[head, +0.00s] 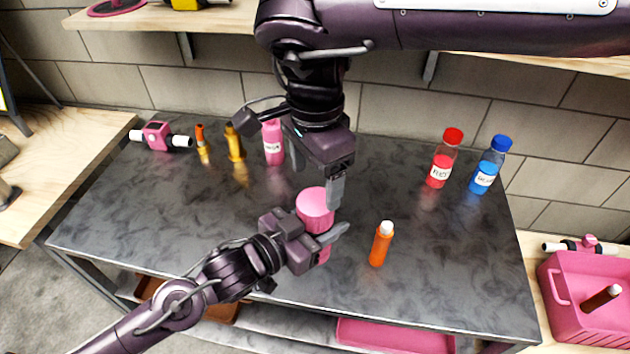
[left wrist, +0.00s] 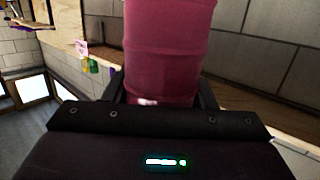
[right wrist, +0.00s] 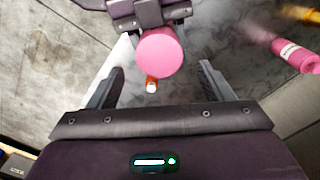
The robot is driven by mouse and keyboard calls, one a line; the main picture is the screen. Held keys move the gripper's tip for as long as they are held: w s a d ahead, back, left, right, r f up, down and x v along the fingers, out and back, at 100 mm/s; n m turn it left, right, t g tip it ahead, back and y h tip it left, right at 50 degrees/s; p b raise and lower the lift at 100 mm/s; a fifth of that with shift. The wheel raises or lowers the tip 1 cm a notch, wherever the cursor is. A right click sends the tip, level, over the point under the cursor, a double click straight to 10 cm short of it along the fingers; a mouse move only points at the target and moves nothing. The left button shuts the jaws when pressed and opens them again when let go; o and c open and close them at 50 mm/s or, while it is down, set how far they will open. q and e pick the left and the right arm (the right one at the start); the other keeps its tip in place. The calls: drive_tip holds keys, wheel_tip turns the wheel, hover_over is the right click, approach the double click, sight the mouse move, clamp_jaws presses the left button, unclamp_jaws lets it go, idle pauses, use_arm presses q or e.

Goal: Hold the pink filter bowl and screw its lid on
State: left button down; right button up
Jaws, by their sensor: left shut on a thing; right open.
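The pink filter bowl (head: 323,255) stands upright in my left gripper (head: 322,238), which is shut around its side; it fills the middle of the left wrist view (left wrist: 168,50). The round pink lid (head: 315,205) sits on top of the bowl; I cannot tell how tightly it is screwed. In the right wrist view the lid (right wrist: 160,52) appears as a flat disc just beyond the fingertips. My right gripper (head: 335,190) is open and empty, pointing down, above and close to the lid. One of its fingers is hidden in the head view.
An orange bottle with a white cap (head: 381,243) stands right of the bowl. A red bottle (head: 444,160) and a blue bottle (head: 490,166) are farther right. A pink bottle (head: 272,143), brass fittings (head: 235,143) and a pink housing (head: 157,136) line the back left. The dark tabletop (head: 430,260) is otherwise clear.

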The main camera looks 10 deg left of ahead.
sight(316, 200)
drive_tip(key=shift+r, duration=0.1)
drive_tip(key=shift+w, duration=0.1)
drive_tip(key=shift+f, duration=4.05)
drive_tip(key=shift+c, duration=0.4)
drive_tip(key=c, duration=0.9)
drive_tip(key=m, duration=0.3)
